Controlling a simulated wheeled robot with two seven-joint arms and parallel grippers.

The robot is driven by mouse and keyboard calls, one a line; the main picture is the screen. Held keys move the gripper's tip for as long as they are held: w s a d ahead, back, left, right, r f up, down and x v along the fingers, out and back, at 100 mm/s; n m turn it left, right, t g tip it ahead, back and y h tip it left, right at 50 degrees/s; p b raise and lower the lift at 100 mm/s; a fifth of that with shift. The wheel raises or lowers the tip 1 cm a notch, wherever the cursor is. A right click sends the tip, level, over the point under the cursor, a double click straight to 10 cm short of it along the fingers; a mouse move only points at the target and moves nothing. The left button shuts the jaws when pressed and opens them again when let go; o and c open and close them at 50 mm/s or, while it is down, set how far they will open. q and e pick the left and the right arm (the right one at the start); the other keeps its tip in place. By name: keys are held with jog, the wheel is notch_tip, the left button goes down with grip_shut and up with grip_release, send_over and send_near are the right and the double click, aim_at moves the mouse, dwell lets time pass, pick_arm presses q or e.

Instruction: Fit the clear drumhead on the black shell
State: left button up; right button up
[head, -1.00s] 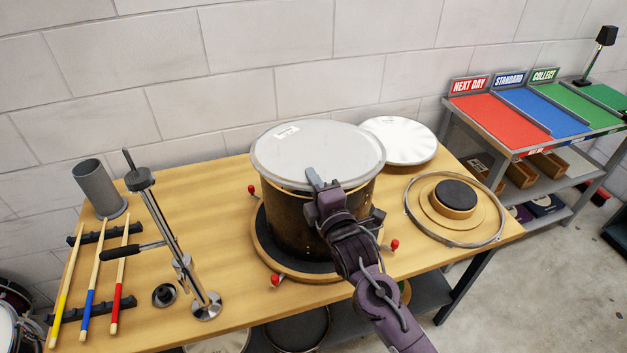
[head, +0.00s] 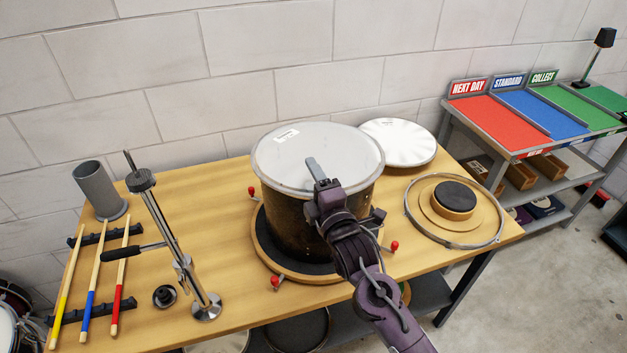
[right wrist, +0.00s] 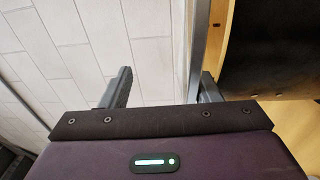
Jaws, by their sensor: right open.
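The clear drumhead (head: 350,152) lies over the top of the black shell (head: 284,222), with a white label near its far left edge. It looks level and close down on the shell. The shell stands upright on a round dark-topped base. My right gripper (head: 314,168) is at the near side of the drumhead's rim, one finger showing above it; the other finger is hidden in the head view. In the right wrist view the gripper (right wrist: 163,90) is open, its fingers wide apart. The drumhead's grey edge (right wrist: 198,45) shows beside one finger, with the dark shell (right wrist: 272,45) beyond. My left gripper is out of view.
Red-knobbed clamps (head: 394,246) ring the base. A white drumhead (head: 402,142) lies behind right, and a metal hoop (head: 408,207) surrounds a wooden disc at right. A metal stand (head: 172,235), grey cup (head: 100,190) and drumsticks (head: 118,278) occupy the left side.

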jog(key=shift+s+f, duration=0.2)
jog(key=shift+f, duration=0.7)
jog(key=shift+s+d, duration=0.1)
jog(key=shift+s, duration=0.2)
jog(key=b+v, duration=0.2)
jog(key=v, duration=0.5)
jog(key=shift+r+b, duration=0.35)
jog(key=shift+r, duration=0.15)
